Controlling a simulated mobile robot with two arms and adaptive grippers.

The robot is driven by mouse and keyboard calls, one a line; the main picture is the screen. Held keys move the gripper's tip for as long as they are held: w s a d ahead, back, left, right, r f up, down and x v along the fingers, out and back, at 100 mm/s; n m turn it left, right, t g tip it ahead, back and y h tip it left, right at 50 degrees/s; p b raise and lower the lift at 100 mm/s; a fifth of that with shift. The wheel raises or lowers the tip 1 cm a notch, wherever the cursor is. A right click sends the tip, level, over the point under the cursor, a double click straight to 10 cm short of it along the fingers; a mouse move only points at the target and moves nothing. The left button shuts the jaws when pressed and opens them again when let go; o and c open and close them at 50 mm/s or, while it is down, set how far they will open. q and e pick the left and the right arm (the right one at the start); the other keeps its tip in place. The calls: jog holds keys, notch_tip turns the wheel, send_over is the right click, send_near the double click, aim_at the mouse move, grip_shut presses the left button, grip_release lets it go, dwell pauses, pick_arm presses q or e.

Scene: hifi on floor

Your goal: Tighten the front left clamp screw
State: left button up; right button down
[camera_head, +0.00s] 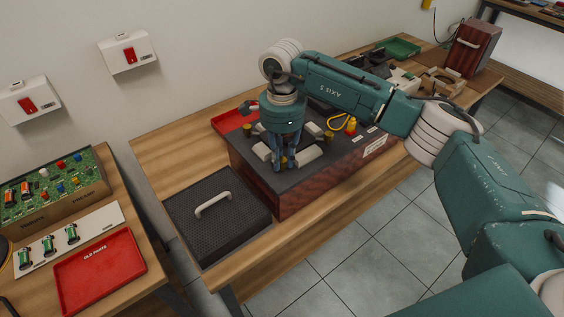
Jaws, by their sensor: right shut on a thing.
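A hi-fi unit with a dark top and reddish wooden sides (290,201) stands on the wooden workbench. On its top are pale clamp blocks (308,155) and small brass-coloured screws, one at the back left (247,129) and one further right (328,136). My right gripper (284,164) reaches down from above, its fingers shut around the brass screw at the near left of the top. That screw shows only partly between the fingers, so its seating cannot be told. My left gripper is not in view.
A black perforated cover with a pale handle (213,204) lies left of the unit. A red tray (229,121) sits behind it. The left table holds a circuit board (50,190) and a red old-parts tray (98,272). A wooden speaker box (473,45) stands far right.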

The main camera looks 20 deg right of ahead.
aim_at(282, 160)
jog(key=m+b, duration=0.2)
jog(key=m, duration=0.3)
jog(key=shift+m, duration=0.4)
jog(key=m+b, duration=0.2)
jog(key=m, duration=0.2)
jog(key=shift+m, duration=0.3)
jog(key=shift+r, duration=0.1)
jog(key=c, duration=1.6)
grip_release()
jog(key=shift+o, duration=0.2)
notch_tip(282, 160, up, 12)
